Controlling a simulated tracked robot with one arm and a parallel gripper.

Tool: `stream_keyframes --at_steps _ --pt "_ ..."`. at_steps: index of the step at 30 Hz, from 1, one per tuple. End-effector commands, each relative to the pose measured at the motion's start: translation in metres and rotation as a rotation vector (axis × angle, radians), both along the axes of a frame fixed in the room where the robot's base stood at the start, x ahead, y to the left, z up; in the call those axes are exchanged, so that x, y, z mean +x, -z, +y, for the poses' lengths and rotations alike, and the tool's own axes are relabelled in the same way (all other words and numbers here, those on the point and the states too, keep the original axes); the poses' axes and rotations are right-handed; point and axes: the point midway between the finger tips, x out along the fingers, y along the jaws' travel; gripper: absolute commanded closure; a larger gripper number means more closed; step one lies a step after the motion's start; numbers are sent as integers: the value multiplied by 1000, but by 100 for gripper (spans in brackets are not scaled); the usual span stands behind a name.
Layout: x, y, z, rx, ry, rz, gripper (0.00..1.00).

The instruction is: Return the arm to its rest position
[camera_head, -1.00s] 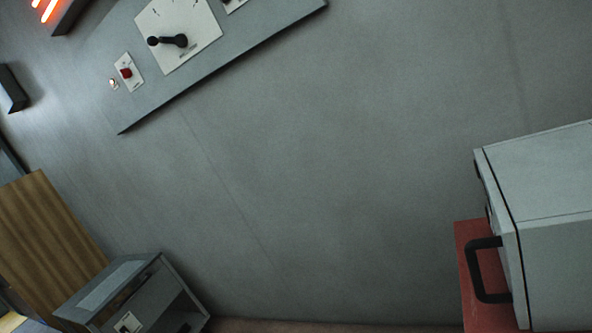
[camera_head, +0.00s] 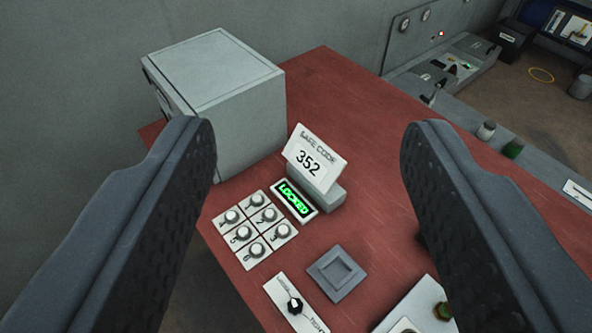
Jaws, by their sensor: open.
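My gripper (camera_head: 308,150) is open and empty, with its two dark fingers wide apart at the left and right of the view. Between the fingers lies the red table (camera_head: 350,130) with a button panel (camera_head: 254,230), a green lit display reading LOCKED (camera_head: 295,200) and a sign reading SAFE CODE 352 (camera_head: 314,160). The fingers look apart from these things, though the height above the table is hard to judge.
A grey box-like safe (camera_head: 215,90) stands on the table at upper left. A square grey pad (camera_head: 337,273) and a knob plate (camera_head: 295,304) lie in front. A grey console (camera_head: 445,75) with small jars stands at upper right, with open brown floor (camera_head: 535,100) beyond.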

Motion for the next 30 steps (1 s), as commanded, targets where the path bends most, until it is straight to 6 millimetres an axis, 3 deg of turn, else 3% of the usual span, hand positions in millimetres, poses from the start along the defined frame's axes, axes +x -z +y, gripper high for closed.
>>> stream_keyframes --at_steps 11,24,30 --pt "0 -6 0 0 0 0 48" --pt "0 -82 0 0 0 0 48" --pt "0 -88 0 0 0 0 48"
